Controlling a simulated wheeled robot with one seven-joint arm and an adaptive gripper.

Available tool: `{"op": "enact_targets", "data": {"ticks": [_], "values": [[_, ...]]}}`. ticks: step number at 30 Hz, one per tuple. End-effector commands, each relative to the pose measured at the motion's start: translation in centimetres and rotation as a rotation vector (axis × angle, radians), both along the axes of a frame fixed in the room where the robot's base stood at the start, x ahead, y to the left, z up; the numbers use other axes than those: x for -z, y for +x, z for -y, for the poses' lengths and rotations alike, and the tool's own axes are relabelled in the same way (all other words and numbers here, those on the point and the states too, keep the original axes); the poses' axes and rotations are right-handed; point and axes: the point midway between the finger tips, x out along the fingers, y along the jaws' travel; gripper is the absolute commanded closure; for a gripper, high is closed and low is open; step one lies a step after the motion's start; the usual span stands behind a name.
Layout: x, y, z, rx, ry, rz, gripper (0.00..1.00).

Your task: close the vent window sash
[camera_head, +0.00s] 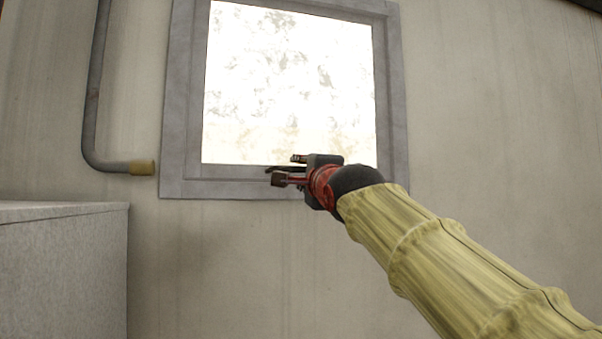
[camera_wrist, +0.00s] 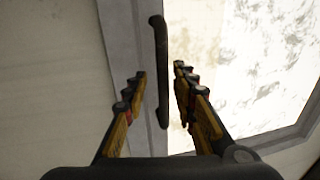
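The vent window (camera_head: 290,85) is a grey-framed, bright mottled pane in the wall. In the head view its sash looks about in line with the frame; I cannot tell whether a gap remains. A dark bar handle (camera_wrist: 161,75) is on the grey sash rail (camera_wrist: 130,45) in the wrist view. My gripper (camera_head: 285,170) is at the window's lower rail. Its fingers (camera_wrist: 159,78) are open, one on each side of the handle, with space visible on both sides. How deep the handle lies between them is unclear. In the head view the gripper hides part of the lower rail.
A grey pipe (camera_head: 93,90) with a brass-coloured end runs down the wall left of the window. A grey box-like block (camera_head: 65,265) stands at the lower left. The wall (camera_head: 500,130) right of the window is bare.

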Motion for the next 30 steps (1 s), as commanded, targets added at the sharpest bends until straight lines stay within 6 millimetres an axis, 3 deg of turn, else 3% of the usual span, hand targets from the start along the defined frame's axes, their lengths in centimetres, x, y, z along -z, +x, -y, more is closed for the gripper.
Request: {"op": "enact_targets", "data": {"ticks": [18, 30], "values": [[1.8, -8.8, 2.5, -0.001, 0.001, 0.001, 0.73], [2.2, -10.4, 3.0, 0.0, 0.0, -0.001, 0.73]]}}
